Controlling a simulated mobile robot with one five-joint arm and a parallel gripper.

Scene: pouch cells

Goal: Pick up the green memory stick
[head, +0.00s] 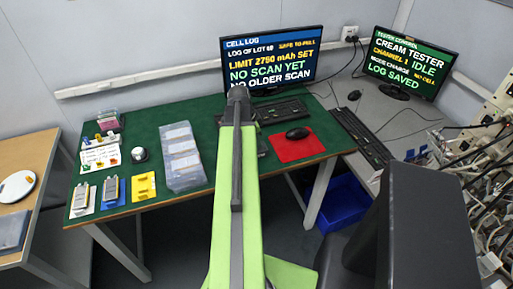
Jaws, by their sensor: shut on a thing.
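I cannot make out a green memory stick for certain. A white card (88,155) on the left of the green table carries small red, yellow and green marks or pieces, too small to name. My own green arm reaches up the middle of the head view to a dark joint above the table. My gripper does not show; it seems hidden behind the arm, so what it holds cannot be seen.
The green-topped table (215,190) holds a clear compartment box (181,155), a yellow card (143,187), a red mouse mat (310,146) and a keyboard (283,111). Two monitors stand behind. A blue bin (345,203) is below. Cabled racks (490,150) crowd the right.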

